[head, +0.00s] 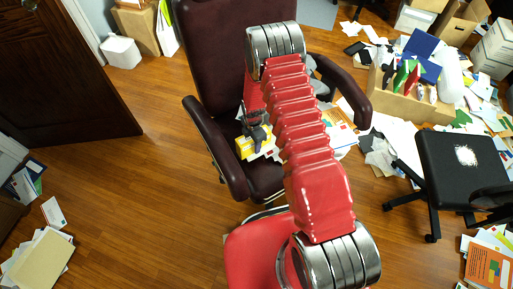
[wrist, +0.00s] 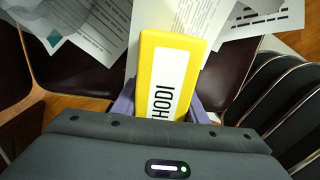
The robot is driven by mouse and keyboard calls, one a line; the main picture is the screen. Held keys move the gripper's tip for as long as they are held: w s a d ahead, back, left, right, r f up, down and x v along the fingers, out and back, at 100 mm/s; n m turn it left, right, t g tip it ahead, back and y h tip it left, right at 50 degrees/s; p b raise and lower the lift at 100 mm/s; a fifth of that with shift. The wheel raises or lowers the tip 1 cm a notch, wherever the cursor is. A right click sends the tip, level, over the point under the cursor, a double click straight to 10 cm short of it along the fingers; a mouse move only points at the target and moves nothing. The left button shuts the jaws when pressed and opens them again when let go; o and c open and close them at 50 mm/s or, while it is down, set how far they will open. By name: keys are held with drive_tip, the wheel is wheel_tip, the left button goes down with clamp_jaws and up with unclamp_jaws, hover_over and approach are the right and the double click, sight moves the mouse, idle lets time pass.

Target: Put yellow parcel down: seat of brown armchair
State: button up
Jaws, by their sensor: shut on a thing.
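The yellow parcel (head: 243,148) is over the seat of the brown armchair (head: 265,184), between its armrests. In the wrist view the parcel (wrist: 150,52) has a white label with black letters and points away from me. My gripper (head: 256,133) is shut on the parcel, with a finger on each side of its near end. The wrist view also shows the dark seat (wrist: 92,75) around the parcel. Papers lie on the seat beside and beyond the parcel. I cannot tell whether the parcel touches the seat or papers. My red arm hides part of the chair.
White papers (wrist: 90,25) cover part of the seat. The armrests (head: 215,145) stand up on both sides. A black office chair (head: 465,160) and a cluttered box (head: 415,105) stand at the right. Wooden floor (head: 140,200) is clear at the left.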

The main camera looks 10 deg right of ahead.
sight(253, 142)
drive_tip(key=shift+f, duration=2)
drive_tip(key=o, duration=1.3)
drive_tip(key=shift+f, duration=0.1)
drive_tip(key=shift+r, duration=0.2)
drive_tip(key=shift+r, duration=5.9)
